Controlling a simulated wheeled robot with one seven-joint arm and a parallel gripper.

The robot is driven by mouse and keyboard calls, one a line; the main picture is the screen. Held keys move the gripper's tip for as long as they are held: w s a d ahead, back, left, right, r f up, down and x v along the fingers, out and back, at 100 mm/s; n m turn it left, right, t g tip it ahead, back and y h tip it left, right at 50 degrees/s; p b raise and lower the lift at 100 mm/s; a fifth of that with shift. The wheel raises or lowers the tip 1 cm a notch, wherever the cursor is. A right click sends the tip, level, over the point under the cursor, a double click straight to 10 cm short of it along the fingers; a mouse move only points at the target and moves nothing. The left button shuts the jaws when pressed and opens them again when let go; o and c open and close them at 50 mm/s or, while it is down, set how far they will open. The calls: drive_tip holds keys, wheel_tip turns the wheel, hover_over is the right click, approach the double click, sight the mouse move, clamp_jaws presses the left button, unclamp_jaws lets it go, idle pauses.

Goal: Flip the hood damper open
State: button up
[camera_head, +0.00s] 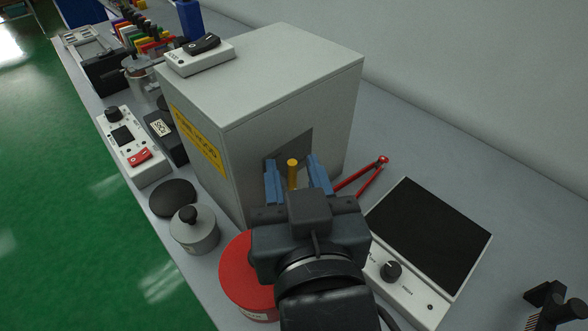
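A large light-grey box (280,72) stands on the bench, with a yellow label (198,138) on its left face. On its front right face is a darker grey panel (303,145), and a short yellow peg (292,170) shows before it; this looks like the damper and its handle. My gripper (293,170) points at this face from the front. Its two blue fingers are apart, one on each side of the yellow peg, with gaps showing between. Whether the fingertips reach past the peg is hard to tell. My gripper's body hides the lower part of the face.
A white switch box (200,54) sits on top of the grey box. Close by are a red round container (240,278), a grey weight (194,230), red-handled tongs (365,174) and a black-topped hotplate (432,235). A white meter (130,146) stands left.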

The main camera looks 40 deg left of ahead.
drive_tip(key=v, duration=0.7)
drive_tip(key=shift+s, duration=0.15)
idle(0.3)
